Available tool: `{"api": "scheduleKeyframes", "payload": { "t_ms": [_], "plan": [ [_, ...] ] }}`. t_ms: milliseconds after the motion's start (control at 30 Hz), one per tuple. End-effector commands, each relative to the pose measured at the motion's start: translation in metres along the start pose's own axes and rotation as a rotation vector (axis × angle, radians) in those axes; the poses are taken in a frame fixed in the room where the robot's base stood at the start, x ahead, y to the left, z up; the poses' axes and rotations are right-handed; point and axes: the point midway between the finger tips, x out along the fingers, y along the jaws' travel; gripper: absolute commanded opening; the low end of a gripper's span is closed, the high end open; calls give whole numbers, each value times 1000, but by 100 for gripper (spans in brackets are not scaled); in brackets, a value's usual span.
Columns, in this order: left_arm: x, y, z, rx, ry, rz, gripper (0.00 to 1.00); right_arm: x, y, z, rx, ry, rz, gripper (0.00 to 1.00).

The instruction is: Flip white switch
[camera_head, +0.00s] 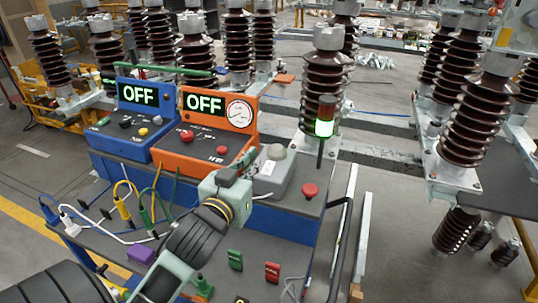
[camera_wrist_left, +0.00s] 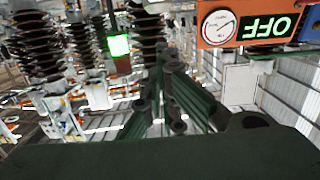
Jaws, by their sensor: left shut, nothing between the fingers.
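A light grey box (camera_head: 284,181) stands on the blue cart, just right of the orange control box (camera_head: 175,157). It has a rounded pale knob (camera_head: 278,151) on top. I cannot make out for certain which part is the white switch; the gripper hides part of the grey box's left side. My left gripper (camera_head: 240,163) is shut and empty, over the gap between the orange box and the grey box. Its closed fingers also show in the left wrist view (camera_wrist_left: 172,92). I cannot tell whether it touches the grey box. My right gripper is not in view.
The orange box and the blue control box (camera_head: 132,137) both display OFF. A red push button (camera_head: 310,190) is on the cart's right, near a lit signal lamp (camera_head: 325,128). Plugged cables (camera_head: 125,205) crowd the cart's left. Tall brown insulators (camera_head: 331,85) stand behind.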

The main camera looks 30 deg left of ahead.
Motion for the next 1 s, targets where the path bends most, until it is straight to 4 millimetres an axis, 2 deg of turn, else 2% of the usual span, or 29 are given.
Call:
{"api": "scheduleKeyframes", "payload": {
  "t_ms": [100,200,367,533,700,800,1000],
  "plan": [
    [1,0,0,0,-2,0,0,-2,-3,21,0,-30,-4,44],
    [8,0,-1,0,-1,0,0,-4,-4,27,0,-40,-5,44],
    [32,0,-2,1,-2,-1,0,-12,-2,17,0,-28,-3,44],
    [70,0,-3,0,-2,-1,0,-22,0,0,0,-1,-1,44],
    [104,0,-2,1,-3,-1,0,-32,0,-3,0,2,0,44],
    [105,0,21,0,-9,-1,0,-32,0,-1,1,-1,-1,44],
    [109,0,38,0,-5,0,0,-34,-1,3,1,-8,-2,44]
  ]
}}
